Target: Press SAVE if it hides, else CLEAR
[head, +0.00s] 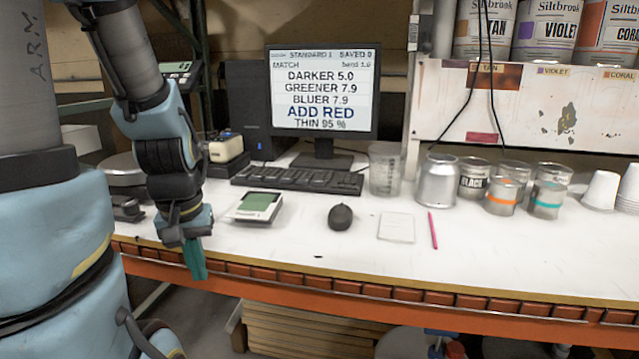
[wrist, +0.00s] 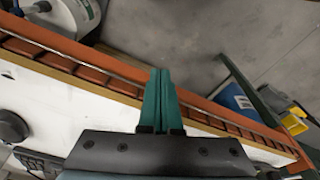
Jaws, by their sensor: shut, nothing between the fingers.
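The monitor (head: 320,92) shows "STANDARD 1", "SAVED 0", "MATCH", "DARKER 5.0", "GREENER 7.9", "BLUER 7.9", "ADD RED" and "THIN 95 %". A small pale flat item (head: 240,215) with a green face (head: 259,202) lies on the bench left of the mouse; its small print is unreadable. I cannot make out any key marked SAVE or CLEAR. My gripper (head: 196,262) points down at the bench's front edge, left of and nearer than the green-faced item. Its teal fingers are shut and empty; they also show in the wrist view (wrist: 160,75), over the orange edge.
A keyboard (head: 297,180) lies before the monitor, with a black mouse (head: 340,216) in front. A pale square (head: 396,227) and a pink pen (head: 433,230) lie to the right. Cans and jars, including a metal can (head: 437,183), stand farther right.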

